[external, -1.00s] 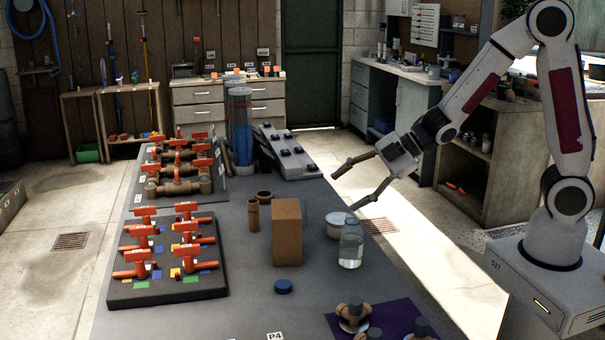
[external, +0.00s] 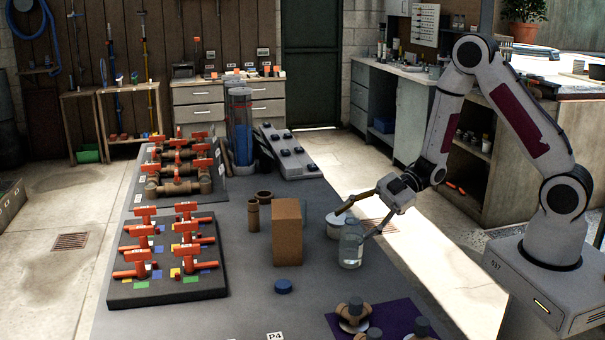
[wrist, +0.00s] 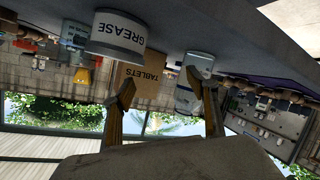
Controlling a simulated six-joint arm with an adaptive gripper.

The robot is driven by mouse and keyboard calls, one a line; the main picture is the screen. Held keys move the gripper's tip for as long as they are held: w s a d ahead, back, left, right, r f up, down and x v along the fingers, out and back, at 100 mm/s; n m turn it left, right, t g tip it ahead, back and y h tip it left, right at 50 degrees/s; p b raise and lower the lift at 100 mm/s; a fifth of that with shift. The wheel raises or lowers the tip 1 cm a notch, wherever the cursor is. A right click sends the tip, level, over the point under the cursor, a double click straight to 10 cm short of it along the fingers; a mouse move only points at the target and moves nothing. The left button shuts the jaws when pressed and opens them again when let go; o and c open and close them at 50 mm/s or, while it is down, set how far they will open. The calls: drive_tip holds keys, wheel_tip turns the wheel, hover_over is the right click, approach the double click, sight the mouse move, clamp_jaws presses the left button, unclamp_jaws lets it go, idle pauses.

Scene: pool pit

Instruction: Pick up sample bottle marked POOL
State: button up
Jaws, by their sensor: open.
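The clear sample bottle (external: 351,247) stands upright near the right edge of the grey table; I cannot read a mark on it. My gripper (external: 356,222) is open and empty, just above and beside the bottle at about its neck height. In the wrist view, which is upside down, the bottle (wrist: 192,92) shows beyond the right fingertip, partly covered by it. The gripper (wrist: 160,84) has its fingers spread there, the left one in front of a box. I cannot tell if a finger touches the bottle.
A round tin marked GREASE (wrist: 117,38) stands close beside the bottle; it also shows in the external view (external: 334,228). A brown box marked TABLETS (wrist: 148,88) stands left of them. A blue puck (external: 283,286) and a purple mat (external: 385,318) with fittings lie in front.

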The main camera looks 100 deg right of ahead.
sight(351, 238)
drive_tip(key=shift+s+a+f+m+t+y, duration=0.3)
drive_tip(key=shift+s+a+t+y, duration=0.1)
drive_tip(key=shift+a+y, duration=0.2)
drive_tip(key=shift+s+a+m+t+y, duration=0.35)
drive_tip(key=shift+a+m+t+y, duration=0.05)
drive_tip(key=shift+a+y, duration=0.3)
drive_tip(key=shift+s+a+r+m+t+y, duration=0.3)
drive_tip(key=shift+s+a+m+y, duration=0.1)
drive_tip(key=shift+s+a+y, duration=0.1)
drive_tip(key=shift+s+a+r+m+t+y, duration=0.3)
drive_tip(key=shift+s+a+m+y, duration=0.1)
drive_tip(key=shift+y, duration=0.1)
drive_tip(key=shift+w, duration=0.15)
drive_tip(key=shift+x, duration=1.25)
drive_tip(key=shift+f, duration=0.1)
drive_tip(key=shift+x, duration=2.6)
drive_tip(key=shift+f, duration=0.15)
drive_tip(key=shift+c, duration=0.3)
